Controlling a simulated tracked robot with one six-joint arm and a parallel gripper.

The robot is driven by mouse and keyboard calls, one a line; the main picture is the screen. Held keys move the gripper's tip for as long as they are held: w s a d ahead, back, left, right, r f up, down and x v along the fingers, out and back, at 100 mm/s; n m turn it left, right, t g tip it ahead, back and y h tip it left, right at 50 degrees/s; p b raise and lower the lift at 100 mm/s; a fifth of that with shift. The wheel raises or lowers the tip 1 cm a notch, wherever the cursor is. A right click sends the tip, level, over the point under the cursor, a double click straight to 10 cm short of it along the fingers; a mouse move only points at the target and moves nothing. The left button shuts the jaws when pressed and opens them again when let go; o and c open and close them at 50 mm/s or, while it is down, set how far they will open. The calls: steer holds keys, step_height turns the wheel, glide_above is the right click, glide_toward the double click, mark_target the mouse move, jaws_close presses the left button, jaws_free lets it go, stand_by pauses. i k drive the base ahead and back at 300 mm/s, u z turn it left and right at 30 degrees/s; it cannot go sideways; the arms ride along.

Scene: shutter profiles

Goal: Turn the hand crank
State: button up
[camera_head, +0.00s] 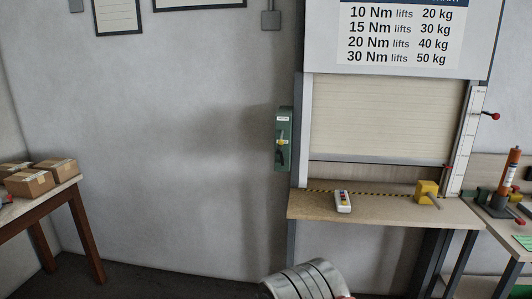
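No part is plainly recognisable as the hand crank. A yellow block with a short grey rod (427,191) sits on the bench below the shutter, toward its right end. A green wall box with a yellow handle (283,141) is mounted left of the shutter. A red-knobbed lever (491,116) sticks out at the right side of the shutter frame. The beige roller shutter (388,115) is lowered to a little above the bench. A ribbed grey metal part, apparently of my arm, shows at the bottom centre. My gripper's fingers are not in view.
An orange cartridge on a dark stand (508,180) is on the right bench. Cardboard boxes (30,182) sit on a left table. The floor between the tables looks clear.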

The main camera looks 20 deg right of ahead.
mark_target(279, 150)
steer(key=z, duration=0.05)
steer(key=i, duration=0.95)
steer(key=u, duration=0.1)
